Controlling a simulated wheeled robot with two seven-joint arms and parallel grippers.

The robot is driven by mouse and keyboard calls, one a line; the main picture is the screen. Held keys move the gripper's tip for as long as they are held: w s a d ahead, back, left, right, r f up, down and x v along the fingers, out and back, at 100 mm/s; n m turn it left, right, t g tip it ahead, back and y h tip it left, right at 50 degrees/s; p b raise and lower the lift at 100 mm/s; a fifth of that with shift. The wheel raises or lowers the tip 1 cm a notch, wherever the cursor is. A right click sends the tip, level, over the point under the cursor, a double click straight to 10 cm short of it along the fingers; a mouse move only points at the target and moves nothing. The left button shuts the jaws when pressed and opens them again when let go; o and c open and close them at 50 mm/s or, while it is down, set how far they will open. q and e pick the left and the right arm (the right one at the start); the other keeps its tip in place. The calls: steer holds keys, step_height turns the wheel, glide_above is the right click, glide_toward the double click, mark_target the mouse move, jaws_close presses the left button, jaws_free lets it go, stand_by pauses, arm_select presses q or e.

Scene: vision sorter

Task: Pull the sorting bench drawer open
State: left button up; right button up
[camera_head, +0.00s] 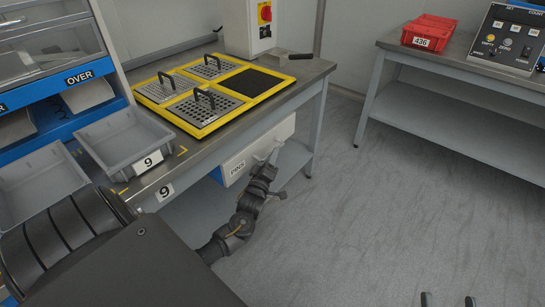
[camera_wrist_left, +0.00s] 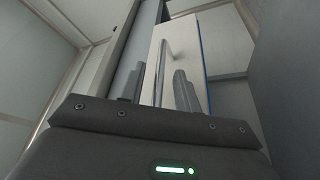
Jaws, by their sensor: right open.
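The sorting bench drawer (camera_head: 258,148) has a white front labelled PINS and sits close under the bench's front edge, with no clear gap showing. Its front also shows in the left wrist view (camera_wrist_left: 188,50). My left gripper (camera_head: 270,158) is at the drawer front, by the handle. In the left wrist view the metal bar handle (camera_wrist_left: 161,70) appears between the two fingers of my left gripper (camera_wrist_left: 157,92), which stand apart with space on each side. Whether a finger touches it cannot be told. My right gripper (camera_head: 447,301) shows only its two separated fingertips at the bottom edge.
The bench (camera_head: 310,68) carries a yellow-framed tray (camera_head: 203,131) with perforated plates. A grey bin (camera_head: 112,165) marked 9 stands left of it. A second bench (camera_head: 465,78) with a red bin (camera_head: 428,28) is at the right. The floor between is clear.

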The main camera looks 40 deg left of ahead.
arm_select(q)
steer(key=shift+w+a+r, duration=0.1)
steer(key=shift+w+a, duration=0.1)
steer(key=shift+w, duration=0.3)
jaws_close()
